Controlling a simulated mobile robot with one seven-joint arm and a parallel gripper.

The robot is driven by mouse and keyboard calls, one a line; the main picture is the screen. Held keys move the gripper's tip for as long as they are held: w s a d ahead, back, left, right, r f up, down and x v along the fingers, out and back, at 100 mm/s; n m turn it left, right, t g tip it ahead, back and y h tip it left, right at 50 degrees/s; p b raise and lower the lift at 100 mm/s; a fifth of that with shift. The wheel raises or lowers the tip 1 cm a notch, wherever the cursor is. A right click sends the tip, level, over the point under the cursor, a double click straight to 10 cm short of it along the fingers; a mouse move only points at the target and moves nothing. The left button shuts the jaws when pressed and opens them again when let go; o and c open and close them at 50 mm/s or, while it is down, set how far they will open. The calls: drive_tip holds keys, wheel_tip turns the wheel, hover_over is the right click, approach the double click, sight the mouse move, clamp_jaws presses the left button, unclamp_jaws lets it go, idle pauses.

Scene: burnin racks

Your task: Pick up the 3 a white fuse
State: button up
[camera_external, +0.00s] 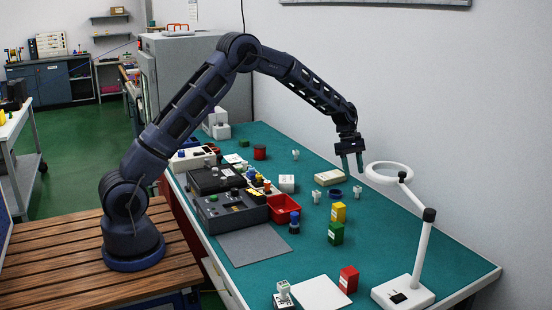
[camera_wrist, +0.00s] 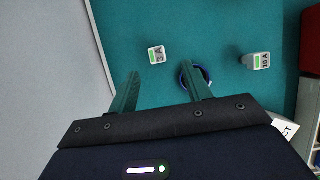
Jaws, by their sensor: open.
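The 3 A fuse (camera_wrist: 156,54) is a small white piece with a green-marked label, standing on the teal bench in the wrist view. It appears to be the small white piece (camera_external: 357,190) nearest the wall in the external view. My gripper (camera_wrist: 161,72) is open and empty, its two green fingers pointing down. In the wrist view the fuse lies just beyond the fingertips, between their lines. In the external view my gripper (camera_external: 352,168) hangs above the bench over that area, apart from the fuse.
A blue ring-shaped dish (camera_wrist: 206,72) sits beside the fuse, partly behind my right finger. A 10 A fuse (camera_wrist: 257,61) stands farther right. A white ring lamp (camera_external: 389,173) stands close by on the right. Yellow (camera_external: 338,212) and green (camera_external: 336,233) blocks stand nearby. The wall borders the bench.

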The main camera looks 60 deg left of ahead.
sight(357, 191)
drive_tip(key=x, duration=0.4)
drive_tip(key=shift+w+x, duration=0.1)
drive_tip(key=shift+x, duration=1.2)
drive_tip(key=shift+w+x, duration=0.15)
drive_tip(key=shift+x, duration=1.2)
drive_tip(key=shift+a, duration=0.15)
drive_tip(key=c, duration=1.1)
